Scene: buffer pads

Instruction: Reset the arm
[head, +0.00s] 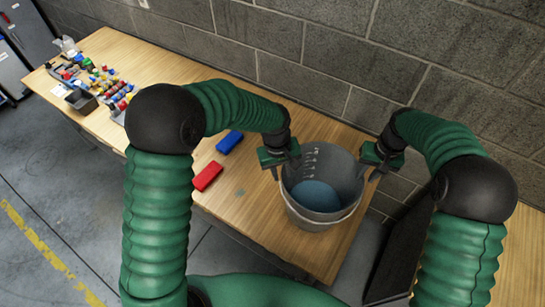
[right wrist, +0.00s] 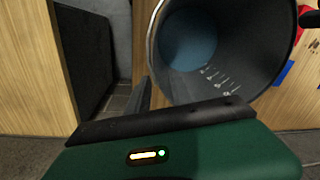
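A grey bucket (head: 345,177) stands on the wooden table near its front edge, with a blue round area (head: 316,194) at its bottom and pale marks on its inner wall. It also shows large in the right wrist view (right wrist: 238,62). My left gripper (head: 280,171) is at the bucket's left rim. My right gripper (head: 369,172) is at its right rim, and in the right wrist view a grey finger stands close beside the bucket's outer wall. I cannot tell whether either gripper touches or grips the rim. Finger gaps are too small to judge.
A blue pad (head: 230,141) and a red pad (head: 207,176) lie on the table left of the bucket. Several small coloured parts and a dark bin (head: 81,101) are at the table's far left. A block wall (head: 320,50) runs behind. A dark panel (head: 400,250) stands right of the bucket.

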